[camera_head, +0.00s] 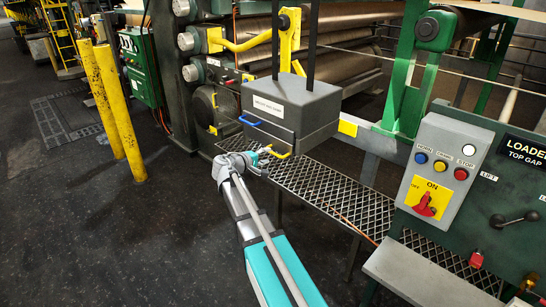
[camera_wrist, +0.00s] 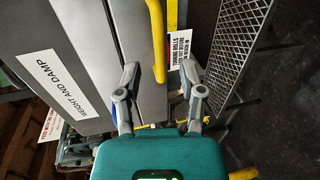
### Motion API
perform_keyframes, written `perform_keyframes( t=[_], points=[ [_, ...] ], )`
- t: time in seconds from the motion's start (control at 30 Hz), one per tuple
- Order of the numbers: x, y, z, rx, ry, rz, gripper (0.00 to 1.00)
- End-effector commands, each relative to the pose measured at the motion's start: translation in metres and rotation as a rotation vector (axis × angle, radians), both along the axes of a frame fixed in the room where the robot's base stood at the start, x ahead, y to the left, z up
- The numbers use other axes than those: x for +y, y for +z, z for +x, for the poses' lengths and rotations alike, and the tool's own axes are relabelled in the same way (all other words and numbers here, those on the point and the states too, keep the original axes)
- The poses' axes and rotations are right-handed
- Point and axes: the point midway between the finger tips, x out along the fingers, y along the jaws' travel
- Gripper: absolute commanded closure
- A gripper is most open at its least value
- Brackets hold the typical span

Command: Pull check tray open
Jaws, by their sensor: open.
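A grey box (camera_head: 290,112) labelled "WEIGHT AND DAMP" in the wrist view hangs on dark posts in the head view. Its front bears a blue handle (camera_head: 254,123) and, lower and to the right, a yellow handle (camera_head: 278,154). No readable label tells which one belongs to the check tray. My gripper (camera_head: 262,158) is open just in front of the yellow handle. In the wrist view, the end of the yellow handle (camera_wrist: 156,45) reaches between the fingertips of my gripper (camera_wrist: 164,80). I cannot tell whether they touch. The front panels look closed.
A mesh walkway (camera_head: 325,192) runs below and right of the box. A grey control box (camera_head: 440,170) with buttons and a red switch stands at right. Yellow posts (camera_head: 118,110) stand at left, with rollers (camera_head: 310,65) behind. The dark floor at left is clear.

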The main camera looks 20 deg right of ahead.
Motion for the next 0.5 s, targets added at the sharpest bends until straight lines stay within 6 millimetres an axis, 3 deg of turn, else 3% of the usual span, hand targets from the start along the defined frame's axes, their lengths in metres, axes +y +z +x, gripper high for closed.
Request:
perform_keyframes(
  t=[0.2, 0.5],
  points=[
    [-0.028, -0.008, 0.011, 0.001, -0.003, 0.0, 0.49],
    [-0.043, -0.01, 0.015, 0.001, -0.001, 0.0, 0.49]
  ],
)
